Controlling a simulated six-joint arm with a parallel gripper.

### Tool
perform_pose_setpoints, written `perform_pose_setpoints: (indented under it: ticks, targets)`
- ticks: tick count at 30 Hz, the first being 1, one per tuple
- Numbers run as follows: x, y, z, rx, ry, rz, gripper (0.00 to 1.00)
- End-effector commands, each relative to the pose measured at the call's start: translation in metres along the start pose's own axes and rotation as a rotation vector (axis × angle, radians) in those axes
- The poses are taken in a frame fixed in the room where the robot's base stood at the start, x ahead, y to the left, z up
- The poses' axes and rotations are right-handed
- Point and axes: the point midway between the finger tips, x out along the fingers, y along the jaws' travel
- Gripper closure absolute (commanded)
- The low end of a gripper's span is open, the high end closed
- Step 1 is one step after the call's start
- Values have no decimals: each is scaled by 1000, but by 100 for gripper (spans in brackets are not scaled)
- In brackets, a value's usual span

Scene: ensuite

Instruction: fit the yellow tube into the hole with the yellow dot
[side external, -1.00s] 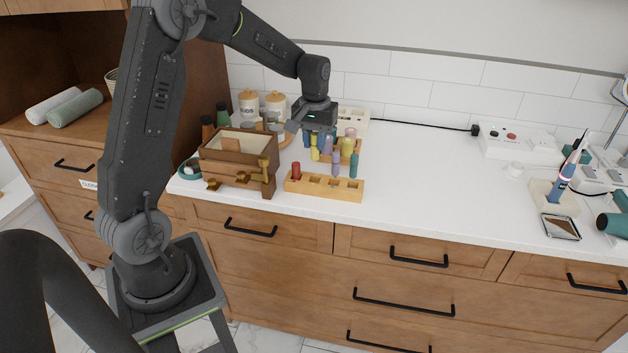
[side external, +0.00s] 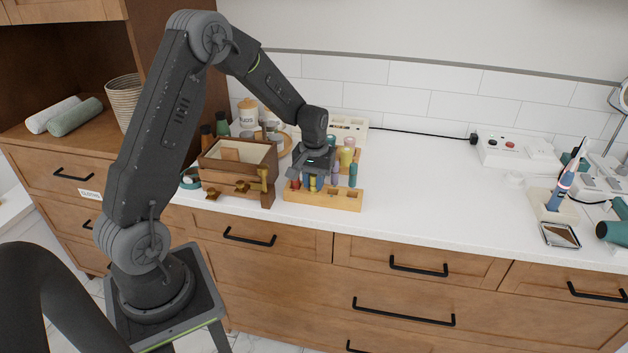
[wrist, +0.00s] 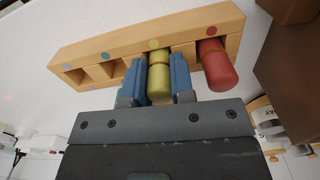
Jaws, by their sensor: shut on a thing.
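The yellow tube (wrist: 159,80) is gripped between the two blue fingers of my gripper (wrist: 160,84). In the side view my gripper (side external: 313,178) is low over the front wooden rack (side external: 323,199), with the yellow tube (side external: 313,184) below it. In the wrist view, the tube's far end meets the rack (wrist: 92,52) at the hole beside the yellow dot (wrist: 154,44). The hole's mouth is covered, so I cannot tell how deep the tube is. A red tube (wrist: 215,64) stands in the neighbouring hole by the red dot (wrist: 211,31).
Two other holes, by the teal dot (wrist: 105,57) and purple dot (wrist: 66,66), look empty. A teal tube (side external: 353,175) and a purple tube (side external: 335,172) show behind the rack. A wooden box (side external: 238,165) stands close left.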

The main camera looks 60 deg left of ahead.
Motion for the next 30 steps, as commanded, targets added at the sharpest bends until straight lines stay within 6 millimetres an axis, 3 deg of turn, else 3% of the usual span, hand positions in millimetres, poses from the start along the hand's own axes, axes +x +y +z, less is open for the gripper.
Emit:
perform_pose_setpoints:
  ticks: [2,3,10,20,23,30]
  targets:
    - [3,0,0,0,-1,0,100]
    - [3,0,0,0,0,0,74]
    - [2,0,0,0,-1,0,52]
    - [-3,0,0,0,1,0,52]
    - [-15,0,-1,0,4,1,52]
    - [-65,0,-1,0,6,2,52]
